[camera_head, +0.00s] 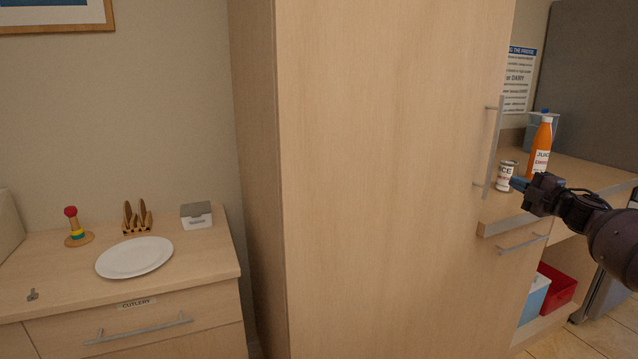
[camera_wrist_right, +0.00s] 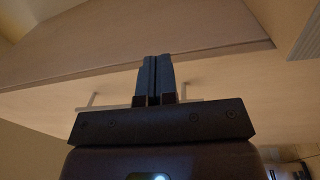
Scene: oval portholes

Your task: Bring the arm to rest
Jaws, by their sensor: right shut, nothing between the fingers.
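My right arm comes in from the right in the head view. Its gripper (camera_head: 516,184) is shut and empty, in front of the right counter and close to a white can (camera_head: 506,175) in the picture. I cannot tell whether it touches the can. In the right wrist view the two fingers (camera_wrist_right: 155,78) are together with nothing between them. A pale wooden surface with a bar handle lies beyond them. My left gripper is not in view.
A tall wooden cabinet (camera_head: 390,200) with a vertical handle (camera_head: 493,150) fills the middle. An orange juice bottle (camera_head: 541,150) stands on the right counter; a red bin (camera_head: 557,287) sits below. The left counter holds a white plate (camera_head: 135,257) and a grey-lidded box (camera_head: 196,215).

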